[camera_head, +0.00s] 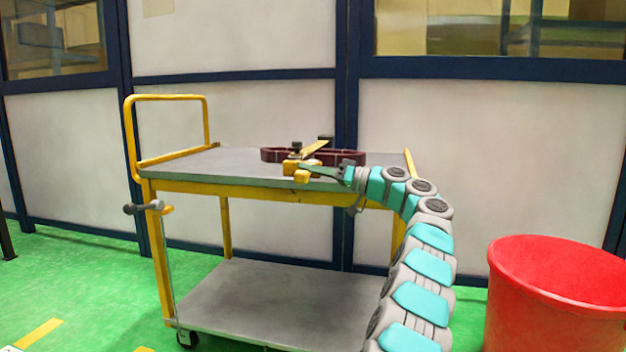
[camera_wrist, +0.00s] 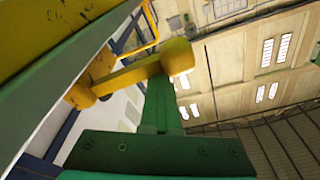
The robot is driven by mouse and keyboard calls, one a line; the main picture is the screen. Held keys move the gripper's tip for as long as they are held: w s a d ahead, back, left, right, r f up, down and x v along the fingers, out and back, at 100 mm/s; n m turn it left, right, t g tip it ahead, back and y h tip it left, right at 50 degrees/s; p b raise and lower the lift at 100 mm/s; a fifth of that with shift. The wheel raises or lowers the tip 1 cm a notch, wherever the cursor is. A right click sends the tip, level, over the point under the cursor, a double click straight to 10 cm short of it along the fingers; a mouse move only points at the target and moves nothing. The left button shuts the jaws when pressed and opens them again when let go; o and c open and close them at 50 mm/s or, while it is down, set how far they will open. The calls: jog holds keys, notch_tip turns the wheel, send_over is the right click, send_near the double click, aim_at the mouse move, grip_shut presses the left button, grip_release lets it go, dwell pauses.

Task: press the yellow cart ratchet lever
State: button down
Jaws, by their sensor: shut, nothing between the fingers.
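The yellow cart (camera_head: 225,186) stands in front of me with a grey top. At its front edge sits a small yellow ratchet (camera_head: 301,176) with a flat yellow lever (camera_head: 316,147) slanting up to the right. My gripper (camera_head: 312,169) is shut and empty, reaching in from the right with its tip at the ratchet. In the wrist view its green fingers (camera_wrist: 160,95) are together and point at the rounded end of a yellow bar (camera_wrist: 176,57). The tip overlaps that end; I cannot tell whether they touch.
A dark red strap (camera_head: 345,158) lies looped on the cart top behind the ratchet. The cart has a yellow handle (camera_head: 168,97) at left and a grey lower shelf (camera_head: 270,300). A red bin (camera_head: 555,295) stands at right.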

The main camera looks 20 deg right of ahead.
jog(key=v, duration=1)
jog(key=shift+w+d+p, duration=0.15)
jog(key=shift+w+p, duration=0.05)
jog(key=shift+p, duration=0.2)
